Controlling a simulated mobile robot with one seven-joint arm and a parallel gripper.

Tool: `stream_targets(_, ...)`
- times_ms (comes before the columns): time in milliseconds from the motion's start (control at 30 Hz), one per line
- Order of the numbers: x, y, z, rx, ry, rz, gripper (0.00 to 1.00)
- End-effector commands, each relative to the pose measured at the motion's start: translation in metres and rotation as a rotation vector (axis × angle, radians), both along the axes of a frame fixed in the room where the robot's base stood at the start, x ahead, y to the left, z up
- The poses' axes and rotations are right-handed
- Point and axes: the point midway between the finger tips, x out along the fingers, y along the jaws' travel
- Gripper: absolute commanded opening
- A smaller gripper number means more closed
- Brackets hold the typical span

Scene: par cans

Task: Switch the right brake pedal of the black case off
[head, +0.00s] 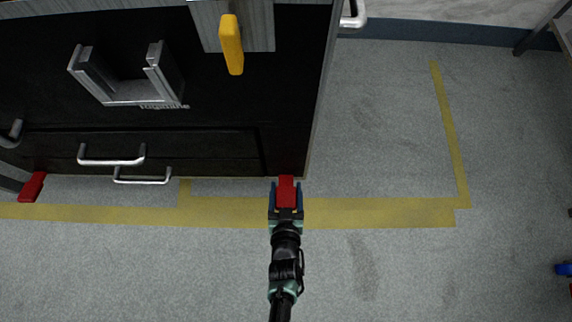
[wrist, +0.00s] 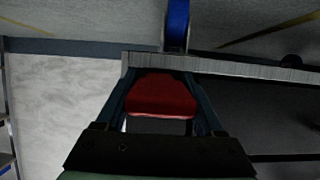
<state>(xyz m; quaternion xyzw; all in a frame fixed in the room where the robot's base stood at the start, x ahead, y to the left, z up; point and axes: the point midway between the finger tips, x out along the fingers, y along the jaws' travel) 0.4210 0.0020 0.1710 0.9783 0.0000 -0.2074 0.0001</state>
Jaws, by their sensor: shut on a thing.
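The black case (head: 210,135) fills the upper left of the head view. Its right brake pedal (head: 286,192) is red and sticks out at the case's lower right corner. In the wrist view the red pedal (wrist: 161,95) sits between my two dark fingers. My gripper (head: 286,186) reaches it from the front and is shut on the pedal, one finger on each side. It also shows in the wrist view (wrist: 160,88). The left red pedal (head: 32,187) is at the case's lower left corner. The pedal's joint with the case is hidden.
Silver handles (head: 112,160) stick out from the case front. A yellow lever (head: 231,45) is higher up. A blue caster (wrist: 177,25) shows behind the pedal in the wrist view. Yellow tape (head: 380,212) marks the grey floor, which is open to the right and in front.

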Motion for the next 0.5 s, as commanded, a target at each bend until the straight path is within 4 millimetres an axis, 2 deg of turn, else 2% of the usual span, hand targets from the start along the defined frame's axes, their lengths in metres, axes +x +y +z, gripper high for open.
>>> stream_targets(33, -0.0013, 0.0007, 0.0057, 0.000, 0.019, 0.002, 0.00)
stream_targets(500, -0.0018, 0.0005, 0.0030, 0.001, 0.091, 0.000, 0.00)
